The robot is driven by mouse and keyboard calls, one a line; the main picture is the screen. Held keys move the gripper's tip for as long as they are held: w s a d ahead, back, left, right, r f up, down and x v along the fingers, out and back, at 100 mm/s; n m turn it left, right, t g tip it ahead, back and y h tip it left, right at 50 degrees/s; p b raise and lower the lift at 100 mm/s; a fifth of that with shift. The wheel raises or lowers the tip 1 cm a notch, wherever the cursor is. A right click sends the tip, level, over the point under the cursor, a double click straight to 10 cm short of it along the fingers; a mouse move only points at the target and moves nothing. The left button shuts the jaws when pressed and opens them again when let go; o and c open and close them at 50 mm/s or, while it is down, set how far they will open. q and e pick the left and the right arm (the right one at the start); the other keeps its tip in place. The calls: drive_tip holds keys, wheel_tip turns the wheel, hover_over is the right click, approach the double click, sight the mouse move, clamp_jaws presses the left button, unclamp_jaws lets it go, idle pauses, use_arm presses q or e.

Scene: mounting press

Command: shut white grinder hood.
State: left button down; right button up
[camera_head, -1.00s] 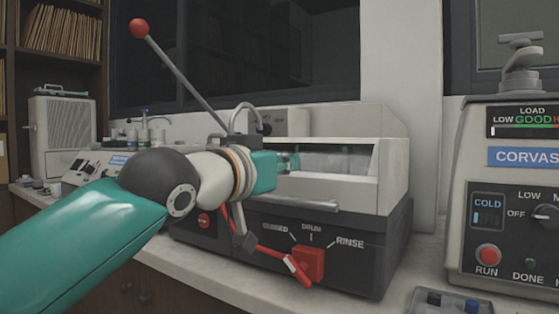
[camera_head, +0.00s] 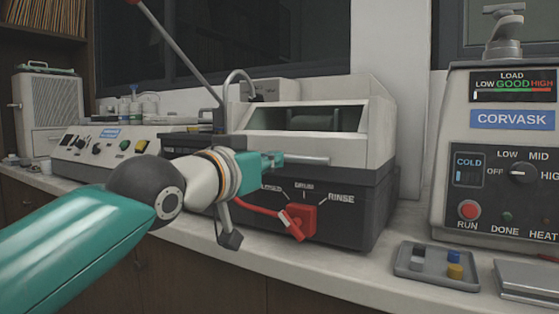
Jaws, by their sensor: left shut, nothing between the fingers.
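The white grinder hood (camera_head: 378,135) sits on a dark base with a red selector marked DRUM and RINSE. Its front opening shows a dark drum (camera_head: 312,121) inside, so the hood stands open. A light handle bar (camera_head: 308,160) runs along its lower front edge. My left gripper (camera_head: 277,159) is shut and empty, its teal fingertips at the left end of the bar; I cannot tell whether they touch it. My left wrist covers part of the grinder's left front. My right gripper is not in view.
The CORVASK press (camera_head: 512,120) stands at the right, with a grey tray (camera_head: 437,268) of small coloured blocks before it. A red-knobbed lever (camera_head: 180,50) rises behind my wrist. A white control unit (camera_head: 100,145) stands at the left. The counter front is mostly clear.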

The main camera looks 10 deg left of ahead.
use_arm(q)
drive_tip(key=shift+w+d+f, duration=0.1)
drive_tip(key=shift+d, duration=0.2)
